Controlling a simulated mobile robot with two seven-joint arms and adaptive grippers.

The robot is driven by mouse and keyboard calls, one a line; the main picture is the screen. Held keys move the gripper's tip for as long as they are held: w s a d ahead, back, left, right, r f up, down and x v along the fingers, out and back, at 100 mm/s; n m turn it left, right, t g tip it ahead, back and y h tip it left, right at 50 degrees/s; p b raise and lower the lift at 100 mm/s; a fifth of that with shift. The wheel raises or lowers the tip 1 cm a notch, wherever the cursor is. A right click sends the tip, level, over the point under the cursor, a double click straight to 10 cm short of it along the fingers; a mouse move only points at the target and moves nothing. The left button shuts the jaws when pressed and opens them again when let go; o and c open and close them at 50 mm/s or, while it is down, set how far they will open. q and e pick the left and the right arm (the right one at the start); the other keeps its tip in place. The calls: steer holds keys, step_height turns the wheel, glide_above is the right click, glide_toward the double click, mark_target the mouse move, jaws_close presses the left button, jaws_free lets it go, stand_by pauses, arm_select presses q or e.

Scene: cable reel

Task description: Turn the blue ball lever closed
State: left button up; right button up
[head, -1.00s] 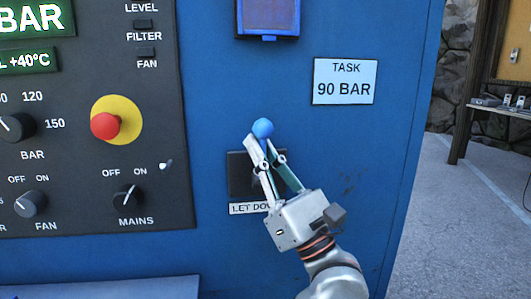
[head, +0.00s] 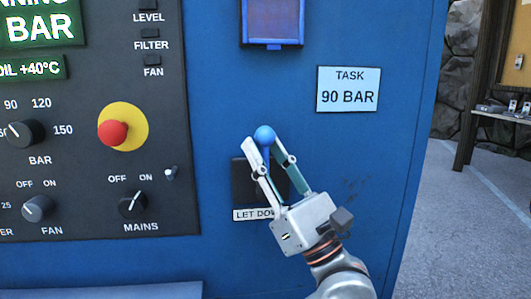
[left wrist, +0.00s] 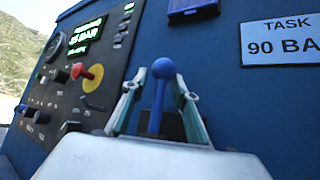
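The blue ball lever (head: 264,135) stands upright in front of a black plate (head: 241,184) labelled LET DOWN on the blue cabinet. In the left wrist view its ball (left wrist: 163,69) and blue stem show upright between the fingers. My left gripper (head: 265,149) reaches up to it from the lower right, one finger on each side of the lever. The left gripper also shows in the left wrist view (left wrist: 157,84), its fingers apart with a gap between the left finger and the ball. The plate is partly hidden behind the gripper. My right gripper is not in view.
A red knob (head: 112,133) on a yellow disc and several rotary switches sit on the dark panel to the left. A TASK 90 BAR sign (head: 348,89) is at the upper right. Open floor and a table (head: 500,117) lie right of the cabinet.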

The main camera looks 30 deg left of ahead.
arm_select(q)
steer(key=shift+w+a+f, duration=0.1)
steer(key=shift+a+f, duration=0.05)
steer(key=shift+f, duration=0.05)
step_height(320, 180, up, 10)
stand_by(0.7)
steer(key=shift+f, duration=0.1)
stand_by(0.4)
